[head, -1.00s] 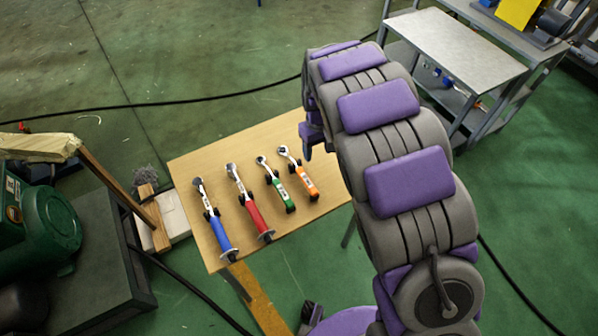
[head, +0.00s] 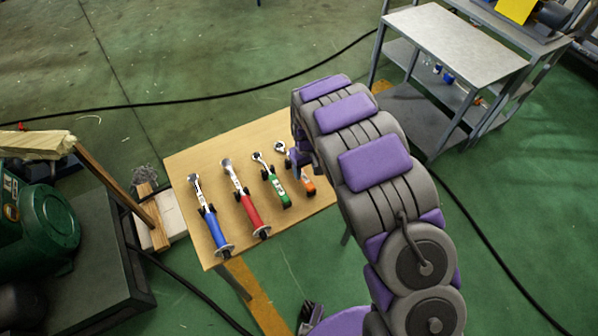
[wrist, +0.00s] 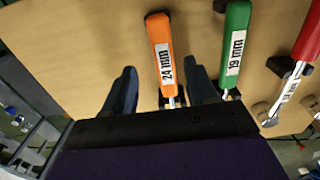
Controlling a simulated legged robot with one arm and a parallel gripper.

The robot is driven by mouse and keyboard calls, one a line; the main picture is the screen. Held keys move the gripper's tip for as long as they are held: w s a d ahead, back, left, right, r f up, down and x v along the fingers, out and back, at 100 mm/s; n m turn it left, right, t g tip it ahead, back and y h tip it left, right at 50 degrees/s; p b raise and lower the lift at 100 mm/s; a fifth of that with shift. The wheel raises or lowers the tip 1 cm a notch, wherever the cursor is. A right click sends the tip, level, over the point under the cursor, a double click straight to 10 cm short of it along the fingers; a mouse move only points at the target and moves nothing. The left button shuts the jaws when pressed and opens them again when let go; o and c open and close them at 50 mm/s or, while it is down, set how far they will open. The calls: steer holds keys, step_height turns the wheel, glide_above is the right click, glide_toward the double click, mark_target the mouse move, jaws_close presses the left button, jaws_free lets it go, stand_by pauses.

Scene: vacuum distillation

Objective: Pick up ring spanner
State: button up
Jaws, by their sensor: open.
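Several spanners with coloured handles lie side by side on a wooden table (head: 190,165). The orange-handled spanner (head: 309,184) is rightmost in the head view; its handle, marked 24 mm, is upright in the wrist view (wrist: 161,45). The green one (head: 278,190) beside it is marked 19 mm in the wrist view (wrist: 236,40). The red (head: 250,210) and blue (head: 214,230) ones lie further left. My gripper (wrist: 162,72) is open, its fingers on either side of the orange spanner's lower part and apart from it. The orange spanner's head end is hidden in the wrist view.
Black stands hold the spanners on the table. A metal shelf cart (head: 455,40) stands at the back right. A green machine (head: 45,225) is at the left. A black cable (head: 200,100) crosses the floor behind the table.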

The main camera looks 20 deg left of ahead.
mark_target(304, 177)
steer(key=f, duration=0.2)
steer(key=f+b, duration=0.1)
steer(key=a+f+b, duration=0.1)
steer(key=f, duration=0.1)
steer(key=shift+s+f, duration=0.15)
steer(key=shift+f, duration=0.2)
steer(key=shift+d+r, duration=0.1)
steer(key=shift+d, duration=0.25)
steer(key=shift+c, duration=0.9)
steer(key=shift+a, duration=0.2)
steer(key=c, duration=0.6)
jaws_close()
steer(key=shift+d, duration=0.1)
